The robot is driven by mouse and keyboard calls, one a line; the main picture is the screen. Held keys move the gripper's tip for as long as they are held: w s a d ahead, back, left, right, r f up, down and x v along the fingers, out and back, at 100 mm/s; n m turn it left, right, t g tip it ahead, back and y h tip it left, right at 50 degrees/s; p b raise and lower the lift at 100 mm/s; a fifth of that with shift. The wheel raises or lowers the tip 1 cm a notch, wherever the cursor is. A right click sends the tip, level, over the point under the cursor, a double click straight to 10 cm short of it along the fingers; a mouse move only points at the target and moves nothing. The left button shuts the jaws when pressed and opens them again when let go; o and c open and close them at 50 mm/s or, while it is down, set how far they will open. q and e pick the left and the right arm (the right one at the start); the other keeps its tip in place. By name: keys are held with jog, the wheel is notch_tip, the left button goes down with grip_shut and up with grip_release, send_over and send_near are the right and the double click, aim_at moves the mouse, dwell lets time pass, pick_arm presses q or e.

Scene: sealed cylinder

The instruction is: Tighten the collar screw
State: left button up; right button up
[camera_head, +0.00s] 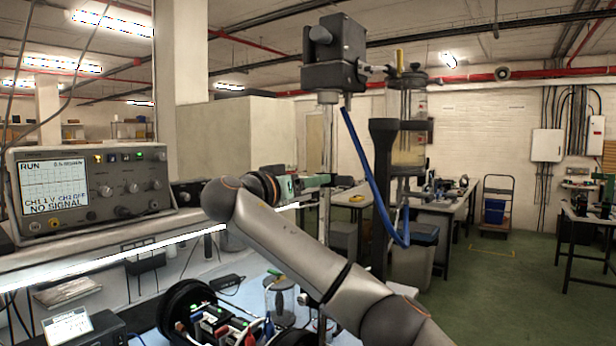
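A black clamp block (335,72) with a round side knob (320,35) sits high on a vertical metal rod (327,135). An arm reaches from the block to a clear upright cylinder (408,140) with a dark cap and yellowish contents, held by a black bracket (383,150). I cannot tell which part is the collar screw. My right arm comes in from the lower right and bends at mid-picture. Its gripper (318,181) points right, well below the block, near the rod. Its fingertips are too small to read, and contact with the rod is unclear. My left gripper is not in view.
A blue hose (365,170) hangs from the block in a loop. An oscilloscope (88,190) reading NO SIGNAL stands on the left shelf. Below, a black open housing (185,302) holds electronics beside a glass jar (279,300).

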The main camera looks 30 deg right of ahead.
jog(key=shift+d, duration=0.1)
grip_shut()
dwell(0.5)
